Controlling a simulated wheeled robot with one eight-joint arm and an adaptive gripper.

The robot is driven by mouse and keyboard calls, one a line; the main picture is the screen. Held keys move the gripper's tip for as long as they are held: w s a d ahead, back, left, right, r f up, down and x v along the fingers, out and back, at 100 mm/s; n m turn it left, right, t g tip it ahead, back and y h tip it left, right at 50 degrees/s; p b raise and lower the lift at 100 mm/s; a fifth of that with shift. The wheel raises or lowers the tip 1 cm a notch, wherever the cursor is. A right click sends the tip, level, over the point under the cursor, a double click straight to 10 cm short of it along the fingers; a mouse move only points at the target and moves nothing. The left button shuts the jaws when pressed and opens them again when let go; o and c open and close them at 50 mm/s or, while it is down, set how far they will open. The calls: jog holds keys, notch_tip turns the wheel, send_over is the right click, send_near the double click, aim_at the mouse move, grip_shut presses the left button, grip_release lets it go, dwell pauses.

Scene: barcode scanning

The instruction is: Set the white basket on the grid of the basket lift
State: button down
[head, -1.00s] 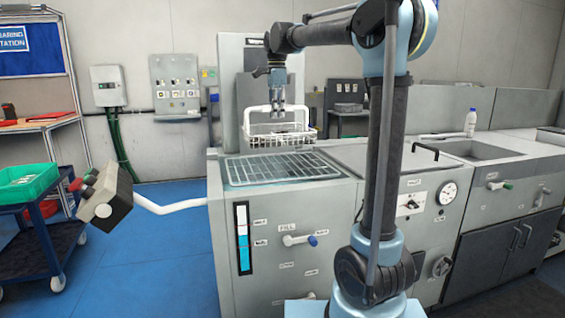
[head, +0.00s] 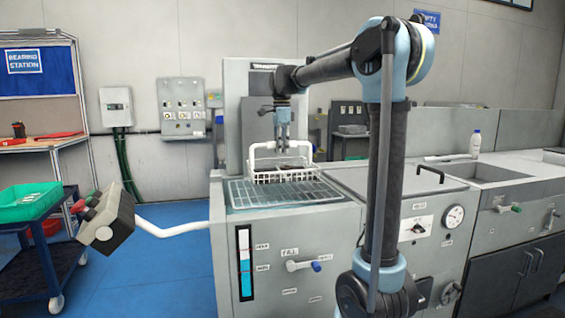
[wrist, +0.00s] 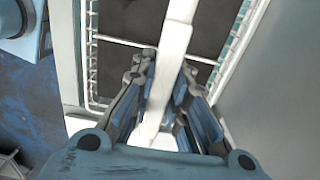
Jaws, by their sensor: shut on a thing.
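The white wire basket (head: 284,176) hangs upright from my gripper (head: 282,146) by its tall white handle (head: 259,149). It appears over the back part of the lift's metal grid (head: 285,195), at or just above it; I cannot tell whether it touches. In the wrist view, the handle (wrist: 174,50) runs between my fingers, and my gripper (wrist: 165,75) is shut on it. The basket's wire side (wrist: 90,55) and dark contents show below. The grid is not clearly seen in the wrist view.
The grid is set in the top of a grey machine (head: 300,255), with an upright panel (head: 237,125) behind it. A closed lid (head: 390,180) and a sink (head: 485,173) lie to the right. A green bin (head: 30,201) on a cart stands left. The grid's front part is bare.

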jog(key=shift+f, duration=2.55)
jog(key=c, duration=1.6)
grip_release()
jog(key=shift+o, duration=0.2)
notch_tip(320, 180, up, 12)
jog(key=shift+r, duration=0.1)
